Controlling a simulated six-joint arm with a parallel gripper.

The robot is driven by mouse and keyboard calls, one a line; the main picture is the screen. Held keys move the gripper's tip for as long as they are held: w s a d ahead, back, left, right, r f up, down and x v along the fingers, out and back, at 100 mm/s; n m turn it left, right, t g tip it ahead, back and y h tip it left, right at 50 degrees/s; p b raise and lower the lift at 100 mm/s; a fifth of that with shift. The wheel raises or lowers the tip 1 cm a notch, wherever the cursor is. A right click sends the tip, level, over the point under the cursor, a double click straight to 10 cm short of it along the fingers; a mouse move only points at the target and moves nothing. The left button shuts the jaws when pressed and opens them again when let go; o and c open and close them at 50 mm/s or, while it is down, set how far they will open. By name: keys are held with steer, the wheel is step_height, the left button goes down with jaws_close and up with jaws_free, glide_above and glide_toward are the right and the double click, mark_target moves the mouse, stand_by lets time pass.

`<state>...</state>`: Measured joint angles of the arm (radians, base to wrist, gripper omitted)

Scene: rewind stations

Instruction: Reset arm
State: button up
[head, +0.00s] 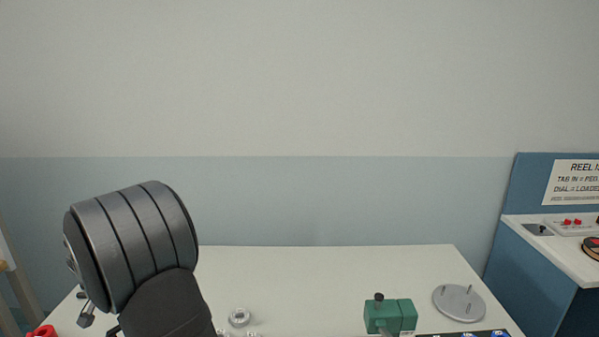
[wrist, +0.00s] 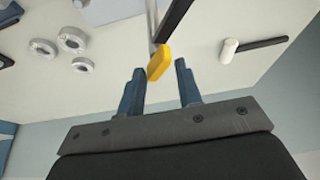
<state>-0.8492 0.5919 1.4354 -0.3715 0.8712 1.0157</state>
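My arm (head: 135,245) stands in the left foreground of the head view, with its dark ribbed link raised over the left part of the white table (head: 300,285). My gripper (wrist: 159,70) shows in the wrist view with its two blue-grey fingers apart and nothing clasped between them. A yellow block-like piece (wrist: 160,60) on a dark bar appears just past the fingertips; I cannot tell how far off it is. The fingers are not clearly visible in the head view.
A green box (head: 390,316) with a black knob and a grey pegged disc (head: 459,302) stand at the table's right. A blue station (head: 540,260) is beyond. Several grey rings (wrist: 72,40) and a white-headed mallet-like tool (wrist: 229,50) show in the wrist view. The table's back middle is clear.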

steer(key=shift+n+y, duration=0.4)
steer(key=shift+n, duration=0.6)
steer(key=shift+r, duration=0.1)
steer(key=shift+w+a+r, duration=0.1)
steer(key=shift+w+r, duration=0.1)
steer(key=shift+r, duration=0.15)
step_height(320, 180, up, 16)
steer(key=m+g+h, duration=0.1)
steer(key=m+g, duration=0.4)
steer(key=m, duration=0.4)
steer(key=f, duration=1.7)
steer(key=shift+s, duration=0.3)
steer(key=shift+c, duration=0.2)
